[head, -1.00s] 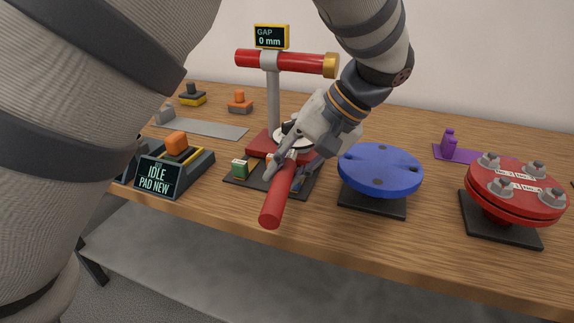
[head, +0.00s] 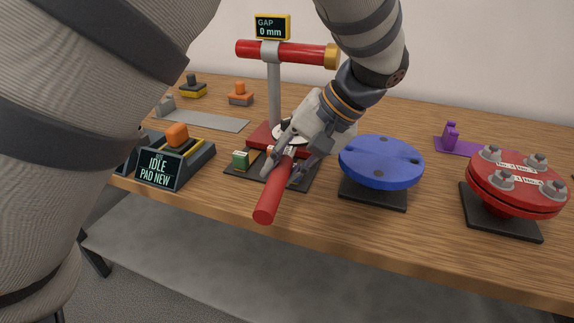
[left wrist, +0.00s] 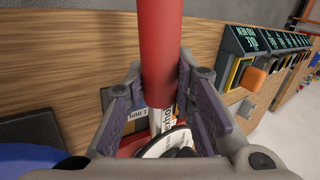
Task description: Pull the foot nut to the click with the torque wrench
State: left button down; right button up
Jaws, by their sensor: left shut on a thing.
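My left gripper (head: 286,166) is shut on the red handle of the torque wrench (head: 272,194). The handle points toward me, its free end out past the table's front edge. In the left wrist view the handle (left wrist: 160,45) runs between the two fingers (left wrist: 160,100), with a pale labelled shaft (left wrist: 163,120) below it. The wrench leads toward the red base (head: 262,138) of the grey stand. A white round dial (head: 285,132) shows partly behind the gripper. The foot nut is hidden by my gripper and the wrench. My right gripper is not in view.
The stand carries a red pipe (head: 300,52) and a display (head: 272,27) reading "GAP 0 mm". A blue disc (head: 381,160) and a red bolted flange (head: 515,185) stand to the right.

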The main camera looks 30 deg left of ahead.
pick_arm(q)
jog(key=shift+s+a+m+t, duration=0.25)
jog(key=shift+a+m, duration=0.1)
jog(key=shift+a, duration=0.25)
jog(key=shift+s+a+m+t, duration=0.1)
jog(key=shift+a+m+t, duration=0.2)
jog(key=shift+a, duration=0.3)
jog(key=shift+s+a+m, duration=0.1)
jog(key=shift+a+m, duration=0.25)
jog(key=shift+a, duration=0.1)
jog(key=shift+a+m+t, duration=0.25)
jog(key=shift+a+m, duration=0.05)
jog(key=shift+a, duration=0.05)
jog(key=shift+s+a, duration=0.1)
jog(key=shift+a, duration=0.15)
jog(key=shift+d, duration=0.45)
jog(key=shift+d, duration=0.35)
jog(key=shift+n, duration=0.4)
jog(key=shift+r, duration=0.1)
